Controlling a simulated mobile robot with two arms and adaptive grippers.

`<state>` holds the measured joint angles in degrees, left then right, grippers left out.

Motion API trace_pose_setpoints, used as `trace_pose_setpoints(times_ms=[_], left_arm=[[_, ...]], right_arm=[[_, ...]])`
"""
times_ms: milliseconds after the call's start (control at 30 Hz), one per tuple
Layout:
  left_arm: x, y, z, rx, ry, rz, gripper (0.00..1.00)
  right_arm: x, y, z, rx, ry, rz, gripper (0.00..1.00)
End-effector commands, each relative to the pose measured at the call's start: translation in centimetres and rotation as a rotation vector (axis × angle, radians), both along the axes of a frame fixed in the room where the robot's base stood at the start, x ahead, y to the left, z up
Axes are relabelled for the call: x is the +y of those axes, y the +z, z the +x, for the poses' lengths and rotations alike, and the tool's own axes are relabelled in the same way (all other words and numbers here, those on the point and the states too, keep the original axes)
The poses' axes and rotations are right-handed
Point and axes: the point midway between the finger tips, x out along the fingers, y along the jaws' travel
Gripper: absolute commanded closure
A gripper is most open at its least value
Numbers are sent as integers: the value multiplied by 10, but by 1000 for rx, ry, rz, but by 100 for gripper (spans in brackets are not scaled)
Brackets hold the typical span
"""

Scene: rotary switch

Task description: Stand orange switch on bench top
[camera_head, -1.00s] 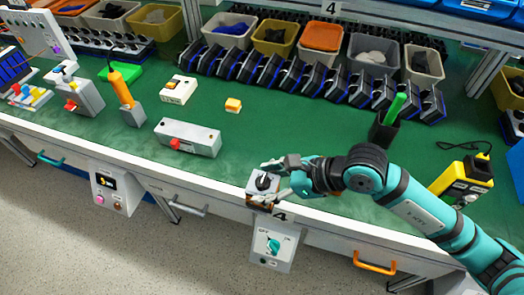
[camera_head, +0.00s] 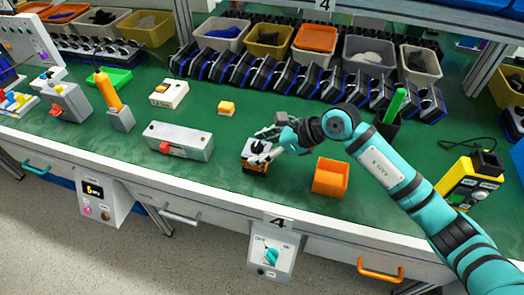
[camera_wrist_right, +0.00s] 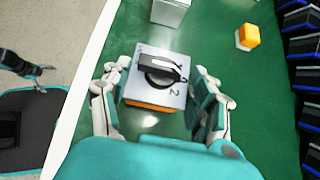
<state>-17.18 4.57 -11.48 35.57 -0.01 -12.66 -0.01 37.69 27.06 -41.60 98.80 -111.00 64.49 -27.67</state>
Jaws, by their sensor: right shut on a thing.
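The orange switch (camera_head: 256,152) has a light top plate with a black knob and an orange lower body. My right gripper (camera_head: 264,152) is shut on it, with fingers on two opposite sides. The right wrist view shows the switch (camera_wrist_right: 158,75) between the fingers (camera_wrist_right: 162,92), knob facing the camera. It is upright, over or on the green bench top (camera_head: 215,190), inside the front edge; I cannot tell whether it touches. What looks like my left gripper (camera_wrist_right: 35,72) is at the left of the right wrist view, over the floor; its opening is unclear.
An open orange box (camera_head: 330,178) stands right of the switch. A long grey box with a red button (camera_head: 180,142) lies to the left, and a small orange-yellow block (camera_head: 227,108) lies behind. Bins and black holders line the back. Bare green surface lies in front of the switch.

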Motion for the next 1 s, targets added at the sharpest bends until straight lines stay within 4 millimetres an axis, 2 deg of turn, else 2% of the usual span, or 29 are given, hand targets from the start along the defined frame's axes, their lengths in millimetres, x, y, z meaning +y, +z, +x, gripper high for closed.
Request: trace_pose_setpoints(times_ms=[333,367,533,867,1000], left_arm=[[0,-4,0,-1,0,0,0],[0,-3,0,-1,0,0,0],[0,-2,0,-1,0,0,0],[0,2,0,-1,1,0,0],[0,-1,0,-1,1,0,0]], right_arm=[[0,-3,0,-3,0,1,73],[0,-3,0,-2,0,0,37],[0,-2,0,-2,0,0,16],[0,2,0,-2,0,0,16],[-13,11,-3,-4,-3,-3,16]])
